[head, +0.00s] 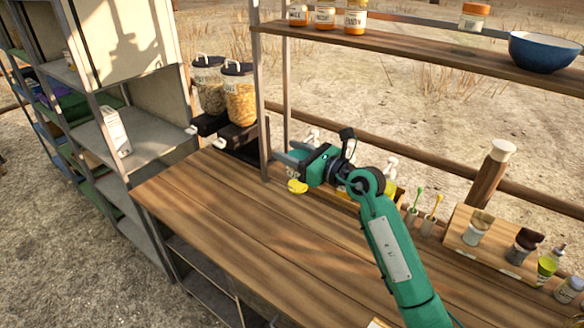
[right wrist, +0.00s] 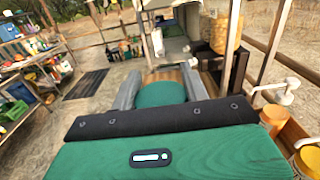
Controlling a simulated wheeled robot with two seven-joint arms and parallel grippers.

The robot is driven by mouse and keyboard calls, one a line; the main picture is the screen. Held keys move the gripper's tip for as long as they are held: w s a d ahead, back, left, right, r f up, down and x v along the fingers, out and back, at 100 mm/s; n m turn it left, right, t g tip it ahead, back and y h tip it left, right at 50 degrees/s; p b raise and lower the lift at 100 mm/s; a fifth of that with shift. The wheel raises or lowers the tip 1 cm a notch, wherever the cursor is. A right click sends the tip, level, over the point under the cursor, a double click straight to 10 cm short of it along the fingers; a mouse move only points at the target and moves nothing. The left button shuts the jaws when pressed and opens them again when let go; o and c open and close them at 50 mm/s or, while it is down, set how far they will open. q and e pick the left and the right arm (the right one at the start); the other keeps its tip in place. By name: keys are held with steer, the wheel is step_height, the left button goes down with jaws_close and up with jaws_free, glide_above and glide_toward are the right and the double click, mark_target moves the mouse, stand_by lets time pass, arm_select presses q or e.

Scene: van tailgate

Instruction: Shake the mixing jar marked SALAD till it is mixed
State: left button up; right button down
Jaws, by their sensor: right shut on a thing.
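My right gripper (head: 285,156) reaches over the back of the wooden table, beside the shelf post. It is shut on a small jar, mostly hidden behind the fingers. A yellow part of the jar (head: 297,186) shows just below the gripper, and I cannot read a SALAD mark on it. My left gripper is not in view.
Two cereal dispensers (head: 239,95) stand behind the table's left end. A shelf (head: 420,55) with jars and a blue bowl (head: 543,52) hangs above. The table's left front (head: 215,205) is clear.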

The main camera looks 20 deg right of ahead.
mark_target(292, 177)
steer(key=shift+f, duration=3.65)
steer(key=shift+a+f, duration=0.1)
steer(key=shift+f, duration=0.1)
steer(key=shift+r, duration=0.2)
stand_by(0.5)
